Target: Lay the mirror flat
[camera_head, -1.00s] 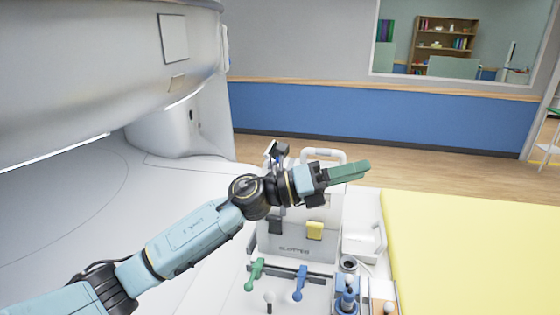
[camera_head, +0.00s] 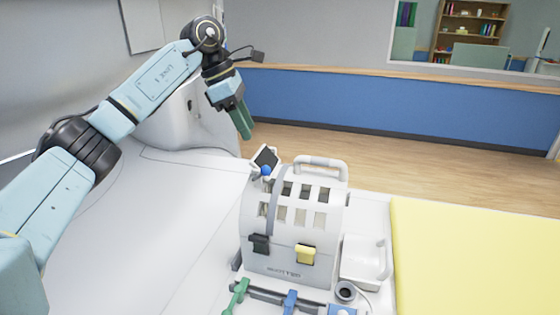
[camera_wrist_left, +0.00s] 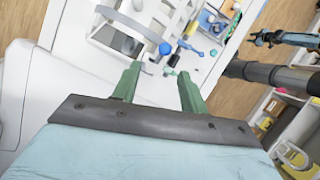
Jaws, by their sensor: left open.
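The mirror (camera_head: 266,157) is a small dark-faced plate in a light frame. It stands tilted up at the back left corner of the white slotted case, with a blue ball (camera_head: 266,171) just below it. My left gripper (camera_head: 245,131) is above and a little left of the mirror, apart from it, with its green fingers pointing down. In the left wrist view the two fingers (camera_wrist_left: 158,85) are spread with nothing between them.
The white case (camera_head: 285,240) has a handle on top, and black and yellow latches in front. Green and blue levers (camera_head: 290,300) stand before it. A white container (camera_head: 362,262) is at its right, then a yellow mat (camera_head: 470,250). The white surface left of the case is clear.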

